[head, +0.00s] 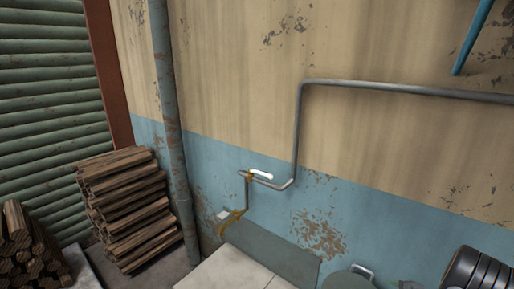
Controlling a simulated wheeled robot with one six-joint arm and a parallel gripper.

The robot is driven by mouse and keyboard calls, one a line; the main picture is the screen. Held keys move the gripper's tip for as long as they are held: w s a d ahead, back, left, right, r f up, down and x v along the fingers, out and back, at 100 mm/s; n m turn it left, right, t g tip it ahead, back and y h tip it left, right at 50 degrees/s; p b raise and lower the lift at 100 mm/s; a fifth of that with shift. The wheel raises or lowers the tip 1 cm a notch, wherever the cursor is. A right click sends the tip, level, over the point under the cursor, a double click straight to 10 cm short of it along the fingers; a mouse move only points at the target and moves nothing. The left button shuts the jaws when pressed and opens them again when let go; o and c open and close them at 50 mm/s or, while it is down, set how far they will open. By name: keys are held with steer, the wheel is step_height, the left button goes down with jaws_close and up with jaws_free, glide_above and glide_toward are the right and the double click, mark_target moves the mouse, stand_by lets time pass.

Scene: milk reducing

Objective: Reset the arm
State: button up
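My arm and gripper do not show anywhere in the head view that I can make out. The view holds a peeling wall (230,70), beige above and blue below. A thin grey pipe (298,130) runs along it from the right, bends down and ends near a small yellow fitting with a white piece (262,175). A yellow hook-shaped part (231,222) hangs below that.
Stacked firewood (125,205) stands at the left, with more logs (25,245) in front. A thick rusty vertical pipe (172,130) runs beside it. A pale tiled top (230,270) lies low in the middle. A dark ribbed object (480,272) is at the lower right.

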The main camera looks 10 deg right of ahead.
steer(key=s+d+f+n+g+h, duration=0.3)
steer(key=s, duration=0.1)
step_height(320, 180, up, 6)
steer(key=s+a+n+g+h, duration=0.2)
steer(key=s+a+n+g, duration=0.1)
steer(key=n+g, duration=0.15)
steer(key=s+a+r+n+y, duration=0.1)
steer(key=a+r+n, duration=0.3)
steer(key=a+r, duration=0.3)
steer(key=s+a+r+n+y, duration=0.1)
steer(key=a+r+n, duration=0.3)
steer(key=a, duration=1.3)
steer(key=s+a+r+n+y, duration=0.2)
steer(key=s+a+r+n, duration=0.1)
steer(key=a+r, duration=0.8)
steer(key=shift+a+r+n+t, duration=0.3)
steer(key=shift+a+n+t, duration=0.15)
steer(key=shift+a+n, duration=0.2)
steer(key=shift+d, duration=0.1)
